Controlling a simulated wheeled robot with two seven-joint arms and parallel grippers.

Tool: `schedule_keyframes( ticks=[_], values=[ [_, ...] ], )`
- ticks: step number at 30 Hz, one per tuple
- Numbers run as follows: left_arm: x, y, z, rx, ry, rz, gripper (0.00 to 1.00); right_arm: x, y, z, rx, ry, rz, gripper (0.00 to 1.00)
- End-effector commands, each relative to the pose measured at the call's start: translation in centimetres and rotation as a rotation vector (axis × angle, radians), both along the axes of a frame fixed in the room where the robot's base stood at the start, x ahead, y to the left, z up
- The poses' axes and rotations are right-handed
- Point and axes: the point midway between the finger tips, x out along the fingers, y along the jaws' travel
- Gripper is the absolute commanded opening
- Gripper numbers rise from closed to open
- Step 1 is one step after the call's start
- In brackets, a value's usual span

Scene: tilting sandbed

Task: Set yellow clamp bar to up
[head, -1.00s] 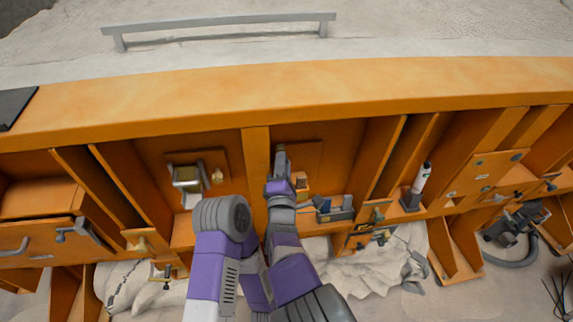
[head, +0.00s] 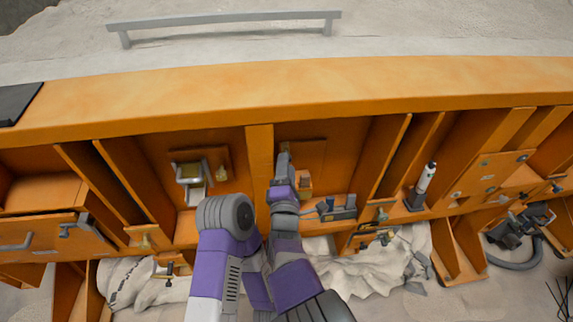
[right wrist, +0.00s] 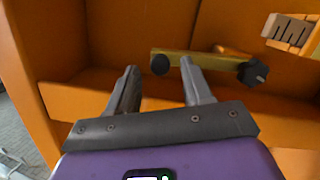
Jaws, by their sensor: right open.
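The yellow clamp bar (right wrist: 205,66) shows in the right wrist view, lying roughly level in front of an orange panel. It has a round black knob (right wrist: 160,64) at its left end and a black star knob (right wrist: 253,72) at its right end. My right gripper (right wrist: 160,72) is open and empty, with its two fingers pointing at the bar's left half. Whether the fingertips touch the bar I cannot tell. In the head view my right gripper (head: 284,160) is inside an orange bay and the bar cannot be made out. My left gripper is not in view.
An orange block with grey slots (right wrist: 290,32) is at the upper right of the wrist view. Orange bay walls (head: 379,160) stand on both sides. An orange ledge (right wrist: 70,97) runs below the bar.

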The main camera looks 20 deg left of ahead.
Motion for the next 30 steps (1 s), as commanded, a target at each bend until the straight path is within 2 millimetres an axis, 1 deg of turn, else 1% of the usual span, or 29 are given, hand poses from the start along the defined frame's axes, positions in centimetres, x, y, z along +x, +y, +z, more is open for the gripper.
schedule_keyframes(
  ticks=[1, 6, 9, 12, 16, 27, 29, 30],
  values=[
    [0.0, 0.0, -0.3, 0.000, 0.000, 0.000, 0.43, -0.8, -0.3, -0.3, -0.001, 0.001, 0.002, 0.50],
    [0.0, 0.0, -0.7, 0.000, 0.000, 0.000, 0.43, -3.1, -1.2, -0.9, -0.001, 0.001, 0.002, 0.50],
    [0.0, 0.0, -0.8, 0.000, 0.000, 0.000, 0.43, -4.1, -1.6, -1.1, 0.000, -0.001, 0.001, 0.50],
    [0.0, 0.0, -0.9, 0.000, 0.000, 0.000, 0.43, -4.7, -1.9, -1.2, 0.000, 0.000, 0.001, 0.50],
    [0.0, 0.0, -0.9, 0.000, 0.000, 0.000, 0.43, -5.0, -2.0, -1.2, 0.000, -0.001, 0.000, 0.50],
    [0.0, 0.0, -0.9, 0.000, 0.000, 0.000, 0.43, -4.9, -2.0, -1.2, 0.000, -0.001, 0.000, 0.50],
    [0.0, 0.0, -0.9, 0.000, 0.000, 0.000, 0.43, -4.8, -2.1, -1.4, 0.001, 0.003, 0.000, 0.50],
    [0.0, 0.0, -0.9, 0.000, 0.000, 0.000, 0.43, -4.6, -2.4, -1.8, 0.004, 0.016, -0.003, 0.50]
  ],
)
